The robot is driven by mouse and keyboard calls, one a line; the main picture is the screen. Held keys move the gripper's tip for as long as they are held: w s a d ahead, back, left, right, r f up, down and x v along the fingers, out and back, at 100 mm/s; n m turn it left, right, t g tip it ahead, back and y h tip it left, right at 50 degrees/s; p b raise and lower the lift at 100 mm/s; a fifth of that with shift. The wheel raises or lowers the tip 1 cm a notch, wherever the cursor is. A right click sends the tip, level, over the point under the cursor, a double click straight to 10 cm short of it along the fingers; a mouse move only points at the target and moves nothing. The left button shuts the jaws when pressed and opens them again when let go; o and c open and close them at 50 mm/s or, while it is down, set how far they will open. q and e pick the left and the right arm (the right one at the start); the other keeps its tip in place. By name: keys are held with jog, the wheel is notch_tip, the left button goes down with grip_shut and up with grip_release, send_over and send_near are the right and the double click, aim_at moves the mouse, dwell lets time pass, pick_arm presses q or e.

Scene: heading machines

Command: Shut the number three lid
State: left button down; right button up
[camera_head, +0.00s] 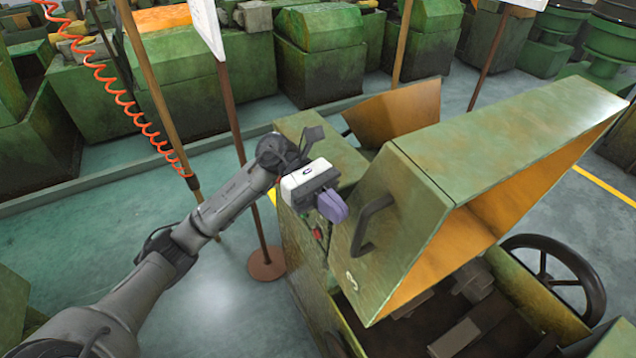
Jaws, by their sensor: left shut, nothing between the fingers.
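The green lid (395,232) of the nearest machine stands raised and open, with a white number 3 on its side low down. Its underside is orange, and a dark handle (370,224) is on the side facing me. The machine body (312,262) is below it, with its inner parts showing under the lid. My left gripper (336,211) is shut and empty, just left of the lid handle and apart from it, above a panel with a red button. My right gripper is not in view.
A handwheel (556,284) is on the machine's right side. A sign post on a round rusty base (266,264) stands behind my left arm, and an orange coiled hose (125,100) hangs at upper left. More green machines (320,62) line the back.

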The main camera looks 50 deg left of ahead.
pick_arm(q)
jog(key=d+p, duration=0.1)
jog(key=d, duration=0.1)
jog(key=shift+s+d+f, duration=0.1)
jog(key=shift+d+f, duration=0.05)
jog(key=shift+d, duration=0.2)
